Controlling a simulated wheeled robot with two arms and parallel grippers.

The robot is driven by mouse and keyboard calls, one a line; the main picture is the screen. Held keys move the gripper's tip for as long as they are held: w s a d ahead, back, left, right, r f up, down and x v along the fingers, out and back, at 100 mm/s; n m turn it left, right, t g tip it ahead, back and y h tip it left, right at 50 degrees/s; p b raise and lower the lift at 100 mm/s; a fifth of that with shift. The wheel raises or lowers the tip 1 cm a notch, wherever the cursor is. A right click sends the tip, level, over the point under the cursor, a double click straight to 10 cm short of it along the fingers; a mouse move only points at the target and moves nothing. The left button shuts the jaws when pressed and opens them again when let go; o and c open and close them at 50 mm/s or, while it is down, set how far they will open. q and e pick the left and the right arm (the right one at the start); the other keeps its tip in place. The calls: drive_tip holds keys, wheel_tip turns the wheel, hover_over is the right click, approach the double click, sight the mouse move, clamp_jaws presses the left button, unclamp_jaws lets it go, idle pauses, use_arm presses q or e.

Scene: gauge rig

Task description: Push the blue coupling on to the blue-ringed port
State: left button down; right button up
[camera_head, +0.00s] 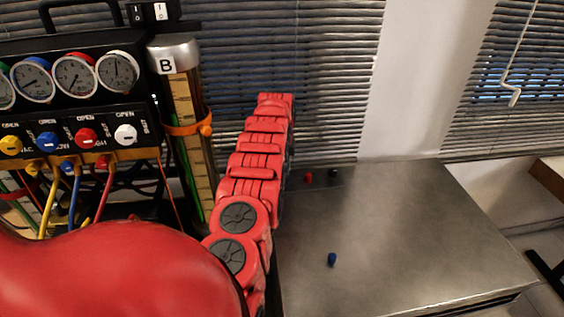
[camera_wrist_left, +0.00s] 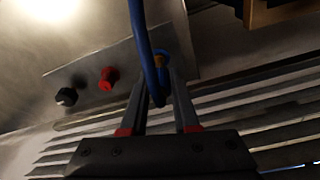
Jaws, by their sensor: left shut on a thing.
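In the left wrist view my left gripper (camera_wrist_left: 160,88) is shut on a blue coupling (camera_wrist_left: 160,57) with a brass-coloured part, where a blue hose (camera_wrist_left: 136,18) loops in front of the jaws. The fingers and hose partly hide the coupling. In the head view my left gripper is hidden and my right gripper is not in view. The gauge rig (camera_head: 75,105) stands at the left, with a blue hose (camera_head: 74,195) hanging below its blue knob (camera_head: 47,141). I cannot make out a blue-ringed port for certain. A small blue piece (camera_head: 332,260) sits on the metal table.
The metal table (camera_head: 420,225) is mostly bare. A small red piece (camera_head: 308,177) and a black piece (camera_head: 334,174) sit at its back edge. A tall cylinder marked B (camera_head: 186,120) stands beside the rig. Yellow (camera_head: 50,205) and red hoses hang nearby. Blinds are behind.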

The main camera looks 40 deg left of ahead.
use_arm(q)
drive_tip(key=shift+f+b, duration=0.8)
drive_tip(key=shift+f, duration=0.75)
drive_tip(key=c, duration=0.6)
unclamp_jaws()
drive_tip(key=shift+r, duration=0.1)
drive_tip(key=shift+r, duration=0.45)
drive_tip(key=shift+s+d+r+b, duration=0.25)
drive_tip(key=shift+s+r, duration=0.1)
drive_tip(key=shift+r, duration=2.35)
drive_tip(key=shift+s+d+r+b, duration=0.25)
drive_tip(key=shift+s+d+r, duration=0.1)
drive_tip(key=shift+r, duration=2.4)
drive_tip(key=shift+s+d+r+b, duration=0.25)
drive_tip(key=shift+s+r, duration=0.1)
drive_tip(key=shift+r, duration=2.35)
drive_tip(key=shift+a, duration=0.1)
